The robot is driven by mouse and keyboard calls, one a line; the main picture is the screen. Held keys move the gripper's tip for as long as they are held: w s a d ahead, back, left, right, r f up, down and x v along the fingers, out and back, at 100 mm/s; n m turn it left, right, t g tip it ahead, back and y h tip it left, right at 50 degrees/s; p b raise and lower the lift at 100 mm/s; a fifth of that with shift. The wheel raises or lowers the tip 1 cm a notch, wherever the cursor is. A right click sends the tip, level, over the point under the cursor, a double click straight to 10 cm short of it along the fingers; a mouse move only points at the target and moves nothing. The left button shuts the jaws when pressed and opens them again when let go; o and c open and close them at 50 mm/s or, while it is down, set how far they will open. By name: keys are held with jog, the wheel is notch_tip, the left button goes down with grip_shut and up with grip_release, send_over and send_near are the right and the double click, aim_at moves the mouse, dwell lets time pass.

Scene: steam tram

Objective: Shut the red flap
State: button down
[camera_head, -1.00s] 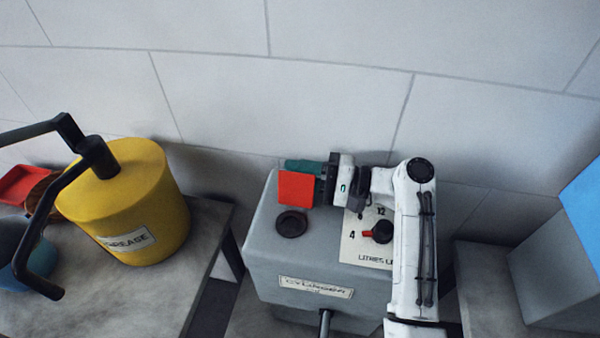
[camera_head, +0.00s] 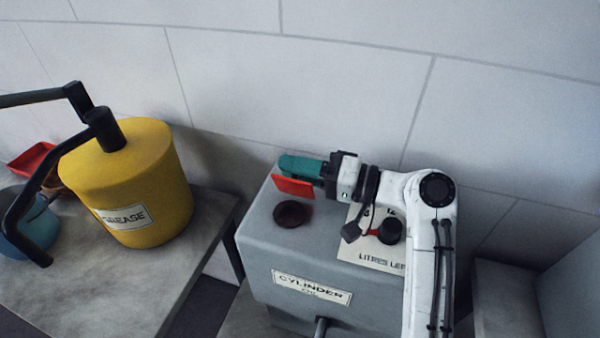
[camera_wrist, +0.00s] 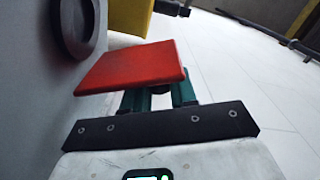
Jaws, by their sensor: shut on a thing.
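The red flap (camera_head: 292,186) is a flat square plate above the top of the grey box labelled CYLINDER (camera_head: 260,238). It stands tilted, just behind the dark round opening (camera_head: 292,214) in the box top. My gripper (camera_head: 300,167), with green fingers, is shut on the flap from its right and back side. In the wrist view the red flap (camera_wrist: 135,66) lies across the green fingertips (camera_wrist: 158,95) and hides their tips. The dark round opening (camera_wrist: 78,25) shows at the upper left there, apart from the flap.
A dial plate with a black knob (camera_head: 390,231) and red pointer is on the box, under my arm. A yellow GREASE can (camera_head: 140,190) with a black handle stands on the stone-topped table at left. The tiled wall (camera_head: 300,90) is close behind.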

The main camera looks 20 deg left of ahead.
jog(key=shift+s+f+n+b, duration=0.15)
jog(key=shift+s+n+b, duration=0.25)
jog(key=shift+n, duration=0.2)
jog(key=c, duration=1)
grip_release()
jog(key=shift+o, duration=0.2)
jog(key=b, duration=0.2)
send_over(353, 213)
